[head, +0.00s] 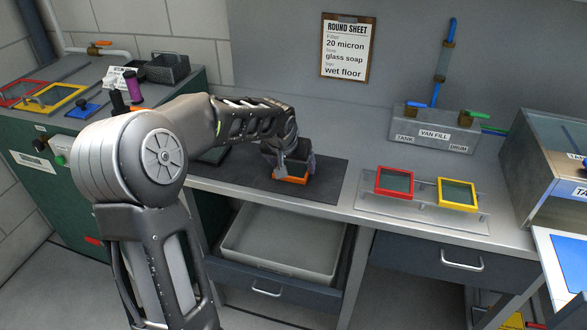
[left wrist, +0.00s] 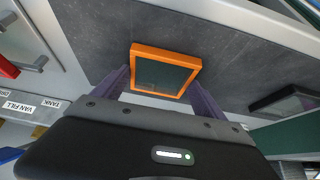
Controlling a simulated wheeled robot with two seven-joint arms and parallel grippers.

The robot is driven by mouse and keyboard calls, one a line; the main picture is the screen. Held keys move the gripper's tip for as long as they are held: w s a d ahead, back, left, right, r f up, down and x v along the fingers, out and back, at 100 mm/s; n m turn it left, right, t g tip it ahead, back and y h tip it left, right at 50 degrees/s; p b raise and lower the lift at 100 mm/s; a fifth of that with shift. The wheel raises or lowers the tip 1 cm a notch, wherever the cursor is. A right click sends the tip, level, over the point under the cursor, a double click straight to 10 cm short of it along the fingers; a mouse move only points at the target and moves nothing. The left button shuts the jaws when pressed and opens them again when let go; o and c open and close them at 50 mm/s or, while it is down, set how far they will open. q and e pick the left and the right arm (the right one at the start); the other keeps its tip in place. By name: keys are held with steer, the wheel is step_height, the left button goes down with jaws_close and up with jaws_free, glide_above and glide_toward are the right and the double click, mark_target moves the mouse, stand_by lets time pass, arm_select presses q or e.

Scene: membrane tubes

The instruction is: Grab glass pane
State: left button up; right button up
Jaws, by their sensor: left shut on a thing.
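The glass pane in an orange frame (left wrist: 163,70) lies on the dark mat between my left gripper's two fingers in the left wrist view. In the head view the orange frame (head: 291,178) shows only partly below my left gripper (head: 291,168), which hides the rest. The left gripper is shut on the orange-framed pane. Two other framed panes, one red (head: 394,183) and one yellow (head: 457,194), sit side by side on a metal rack. My right gripper is in neither view.
The dark mat (head: 335,185) lies on the grey bench, with an open drawer holding a grey tray (head: 240,247) below. A tank-and-drum fill block (head: 433,130) stands at the back right. A glass-sided tank (head: 550,150) stands at the right.

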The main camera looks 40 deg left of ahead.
mark_target(293, 169)
arm_select(q)
steer(key=c, duration=0.4)
steer(key=shift+c, duration=0.2)
steer(key=shift+r, duration=0.1)
step_height(293, 169, up, 10)
stand_by(0.7)
